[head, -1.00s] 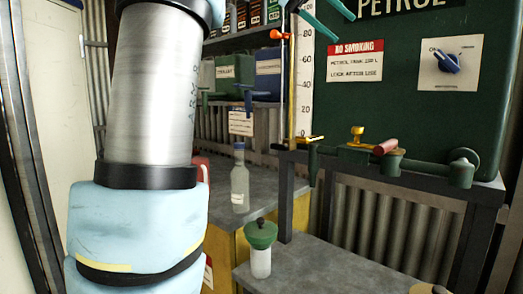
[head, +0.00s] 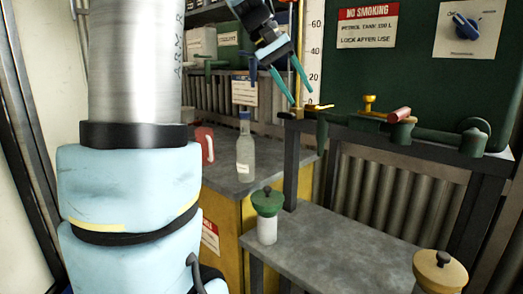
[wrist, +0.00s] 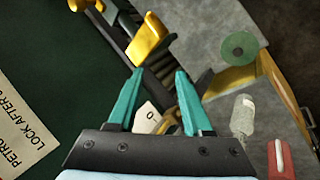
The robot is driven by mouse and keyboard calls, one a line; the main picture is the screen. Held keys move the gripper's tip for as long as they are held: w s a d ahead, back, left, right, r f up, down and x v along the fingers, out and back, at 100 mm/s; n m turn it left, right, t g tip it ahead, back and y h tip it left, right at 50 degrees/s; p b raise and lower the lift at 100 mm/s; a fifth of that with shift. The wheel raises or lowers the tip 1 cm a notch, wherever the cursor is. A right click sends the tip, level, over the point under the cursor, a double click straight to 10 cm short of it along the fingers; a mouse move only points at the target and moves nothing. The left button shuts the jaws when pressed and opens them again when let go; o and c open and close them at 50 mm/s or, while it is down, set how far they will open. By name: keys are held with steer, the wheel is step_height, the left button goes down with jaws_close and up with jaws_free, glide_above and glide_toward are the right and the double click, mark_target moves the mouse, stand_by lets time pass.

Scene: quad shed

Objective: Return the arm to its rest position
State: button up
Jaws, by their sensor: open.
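My gripper (head: 291,85) is in the upper middle of the head view, in front of the green petrol tank's left edge and the gauge strip. Its two teal fingers are apart, and nothing shows between them. In the wrist view my gripper (wrist: 158,88) points down past the tank front, with its fingers spread and empty. My arm stands large at the left of the head view, with a metal tube and pale blue joint covers. The middle of the arm between there and the gripper is outside the head view.
The petrol tank (head: 400,75) has a valve pipe with a red-ended lever (head: 399,115) below. A clear bottle (head: 245,150) and red can (head: 203,145) stand on the grey bench. A green-topped jar (head: 267,215) and a tan-lidded container (head: 440,272) stand on the lower shelf, its middle clear.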

steer(key=s+a+f+y, duration=0.2)
steer(key=s+a+f, duration=0.2)
steer(key=f, duration=0.5)
steer(key=s+a+f+y, duration=0.2)
steer(key=s+a+f, duration=0.3)
steer(key=f, duration=0.4)
steer(key=s+a+f+t+y, duration=0.1)
steer(key=s+a+f, duration=0.3)
steer(key=f, duration=0.5)
steer(key=shift+s+a+f+y, duration=0.35)
steer(key=shift+a+y, duration=0.25)
steer(key=shift+a, duration=0.35)
